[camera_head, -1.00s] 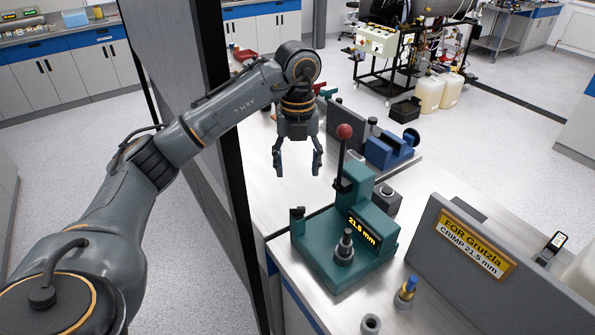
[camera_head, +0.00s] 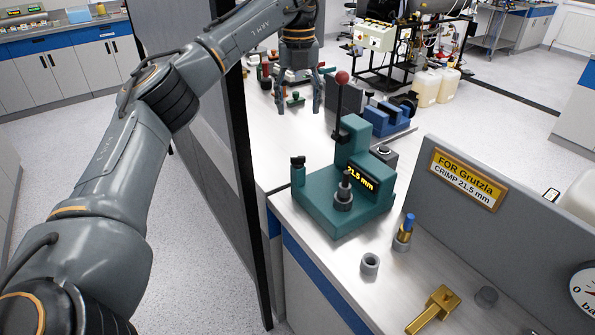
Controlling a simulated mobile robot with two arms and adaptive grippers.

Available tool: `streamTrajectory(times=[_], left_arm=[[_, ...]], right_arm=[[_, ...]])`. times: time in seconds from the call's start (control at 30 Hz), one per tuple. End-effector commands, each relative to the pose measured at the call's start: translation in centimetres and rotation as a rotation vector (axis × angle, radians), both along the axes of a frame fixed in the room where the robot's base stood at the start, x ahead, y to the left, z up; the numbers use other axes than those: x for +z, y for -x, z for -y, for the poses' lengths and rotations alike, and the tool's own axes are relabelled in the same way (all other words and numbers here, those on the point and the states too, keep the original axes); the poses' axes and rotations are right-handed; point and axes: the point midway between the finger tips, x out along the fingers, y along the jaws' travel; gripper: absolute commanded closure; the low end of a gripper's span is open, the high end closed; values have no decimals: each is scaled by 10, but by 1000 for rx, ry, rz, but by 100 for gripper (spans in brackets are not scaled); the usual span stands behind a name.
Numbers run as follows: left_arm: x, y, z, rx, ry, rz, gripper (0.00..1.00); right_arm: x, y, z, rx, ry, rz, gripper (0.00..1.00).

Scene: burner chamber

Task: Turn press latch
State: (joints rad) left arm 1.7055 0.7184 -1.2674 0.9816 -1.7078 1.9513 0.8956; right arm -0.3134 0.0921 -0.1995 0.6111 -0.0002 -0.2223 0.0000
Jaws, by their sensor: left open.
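A green press (camera_head: 318,212) with a "21.5 mm" display stands on the workbench. Its upright lever ends in a red ball (camera_head: 342,77). A short dark post (camera_head: 297,162), perhaps the latch, stands at its left corner. A grey metal piece (camera_head: 344,195) sits on the front of its base. My left gripper (camera_head: 298,106) hangs fingers down, open and empty, above the bench behind and left of the press, apart from the lever. My right gripper is out of the picture.
A grey panel (camera_head: 520,205) labelled "FOR Grutzla CRIMP 21.5 mm" stands to the right. A blue device (camera_head: 388,120) stands behind. A dark partition (camera_head: 238,190) edges the left.

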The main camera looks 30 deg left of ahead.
Motion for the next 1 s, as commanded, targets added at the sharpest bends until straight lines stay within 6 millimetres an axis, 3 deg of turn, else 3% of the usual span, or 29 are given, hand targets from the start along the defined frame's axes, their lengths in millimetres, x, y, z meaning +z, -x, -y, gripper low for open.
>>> streamTrajectory(times=[0.17, 0.4, 0.7, 1.0], left_arm=[[-17, 0, -2, 0, -2, -5, 40], [-66, 0, -1, 0, -1, -5, 40], [-120, 0, -1, 1, -1, -3, 40], [-137, -1, -1, 1, -2, -1, 40]], right_arm=[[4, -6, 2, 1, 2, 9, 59], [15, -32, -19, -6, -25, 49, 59], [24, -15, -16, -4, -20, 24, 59], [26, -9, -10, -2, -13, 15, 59]])
